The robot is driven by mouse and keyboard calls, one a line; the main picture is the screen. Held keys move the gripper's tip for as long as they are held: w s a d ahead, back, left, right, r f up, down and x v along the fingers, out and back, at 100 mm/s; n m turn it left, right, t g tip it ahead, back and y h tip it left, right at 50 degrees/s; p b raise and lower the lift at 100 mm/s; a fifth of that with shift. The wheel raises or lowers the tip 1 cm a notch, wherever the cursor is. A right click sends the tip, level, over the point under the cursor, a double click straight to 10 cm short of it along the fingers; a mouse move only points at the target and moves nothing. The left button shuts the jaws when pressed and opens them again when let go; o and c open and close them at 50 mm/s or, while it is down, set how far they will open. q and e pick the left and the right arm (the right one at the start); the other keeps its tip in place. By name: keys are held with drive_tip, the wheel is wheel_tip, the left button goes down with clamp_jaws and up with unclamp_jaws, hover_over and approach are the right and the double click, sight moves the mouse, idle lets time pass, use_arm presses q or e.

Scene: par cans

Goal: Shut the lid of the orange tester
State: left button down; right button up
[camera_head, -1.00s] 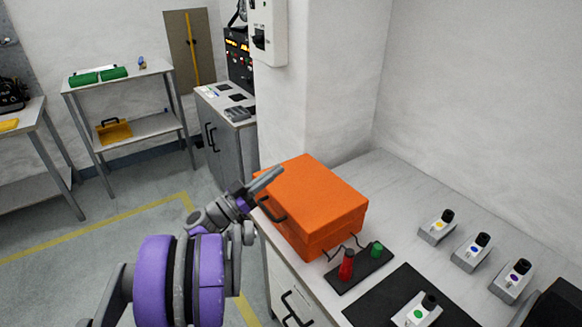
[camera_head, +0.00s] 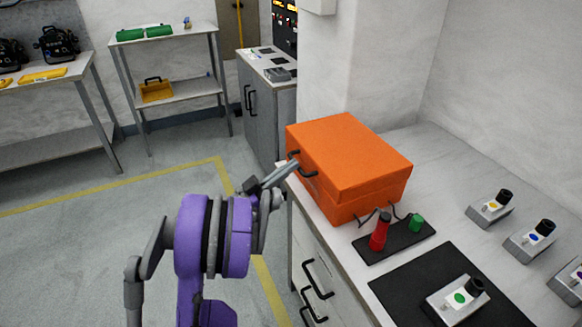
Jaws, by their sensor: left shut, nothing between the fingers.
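The orange tester (camera_head: 350,160) is a box on the white counter, right of the picture's middle. Its lid lies down over the base, with a seam along the side; I cannot tell whether it is fully latched. Black handles show on its left face. My left gripper (camera_head: 289,171) is shut and empty, close to the left face by the handles. I cannot tell whether it touches the box. My right gripper is not in view.
A black pad with a red post (camera_head: 379,232) and a green post (camera_head: 416,224) stands at the tester's right, with dark leads. A dark mat (camera_head: 410,288) bears a small switch unit (camera_head: 458,298). Several similar units stand right. The floor at left is clear.

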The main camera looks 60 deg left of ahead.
use_arm(q)
drive_tip(key=shift+w+d+f, duration=0.15)
drive_tip(key=shift+w+f, duration=0.05)
drive_tip(key=shift+f, duration=0.25)
wheel_tip(320, 180, up, 5)
drive_tip(key=p, duration=0.4)
drive_tip(key=s+a+f+b, duration=0.1)
drive_tip(key=s+f, duration=0.6)
drive_tip(key=f, duration=0.1)
drive_tip(key=shift+s+b, duration=0.3)
drive_tip(key=shift+b, duration=0.1)
drive_tip(key=shift+r, duration=0.1)
